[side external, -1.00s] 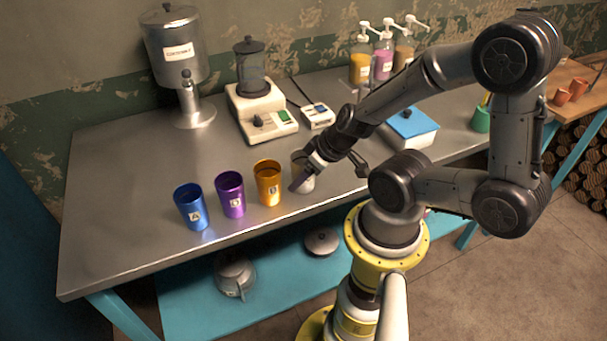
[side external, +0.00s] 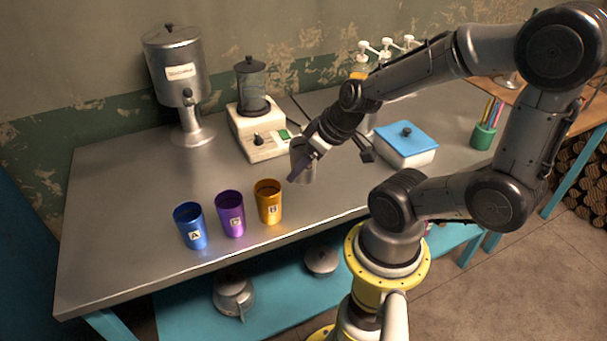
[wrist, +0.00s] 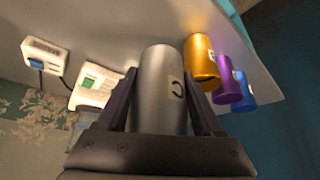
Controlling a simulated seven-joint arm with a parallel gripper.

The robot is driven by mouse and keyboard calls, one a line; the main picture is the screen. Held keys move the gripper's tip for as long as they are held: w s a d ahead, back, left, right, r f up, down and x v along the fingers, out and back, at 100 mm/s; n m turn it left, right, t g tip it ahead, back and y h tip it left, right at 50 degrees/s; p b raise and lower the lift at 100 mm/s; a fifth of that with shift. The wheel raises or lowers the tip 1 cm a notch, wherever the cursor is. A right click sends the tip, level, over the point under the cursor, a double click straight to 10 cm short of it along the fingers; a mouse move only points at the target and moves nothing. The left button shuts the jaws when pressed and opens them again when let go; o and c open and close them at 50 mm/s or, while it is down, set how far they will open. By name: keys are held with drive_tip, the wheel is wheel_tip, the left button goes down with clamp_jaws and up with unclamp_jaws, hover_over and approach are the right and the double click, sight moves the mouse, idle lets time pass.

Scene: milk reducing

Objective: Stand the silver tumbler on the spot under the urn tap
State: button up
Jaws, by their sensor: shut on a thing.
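The silver tumbler (side external: 302,160) is between the fingers of my gripper (side external: 305,168), which is shut on it. It is upright and looks lifted above the table near its front edge. In the wrist view the tumbler (wrist: 162,88) fills the space between both fingers, with a dark letter mark on its side. The urn (side external: 175,65) is a metal container with a label and a tap (side external: 188,97) on its front, at the back left. Its round base (side external: 192,135) rests on the table below the tap, and nothing stands on it.
Blue (side external: 190,227), purple (side external: 230,215) and orange (side external: 268,203) cups stand in a row left of my gripper. A blender (side external: 260,130) stands behind it. A blue-lidded box (side external: 407,145) is to the right. The table between the cups and urn (side external: 130,180) is clear.

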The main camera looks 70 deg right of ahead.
drive_tip(key=shift+r, duration=0.55)
drive_tip(key=w+d+r, duration=0.2)
drive_tip(key=w+d, duration=0.1)
drive_tip(key=w, duration=0.3)
drive_tip(key=w+d+r, duration=0.2)
drive_tip(key=w+d, duration=0.1)
drive_tip(key=w, duration=0.4)
drive_tip(key=w+f, duration=0.3)
drive_tip(key=w, duration=0.3)
drive_tip(key=w+d+f, duration=0.1)
drive_tip(key=w+f, duration=0.3)
drive_tip(key=w, duration=0.2)
drive_tip(key=w+f, duration=0.4)
drive_tip(key=w, duration=0.2)
drive_tip(key=shift+d+f, duration=0.2)
drive_tip(key=shift+f, duration=0.05)
drive_tip(key=shift+w+d+f, duration=0.15)
drive_tip(key=shift+w+f, duration=0.45)
drive_tip(key=shift+w, duration=0.1)
drive_tip(key=shift+w+d+f, duration=0.1)
drive_tip(key=shift+w+f, duration=0.45)
drive_tip(key=shift+w, duration=0.1)
drive_tip(key=shift+f, duration=0.2)
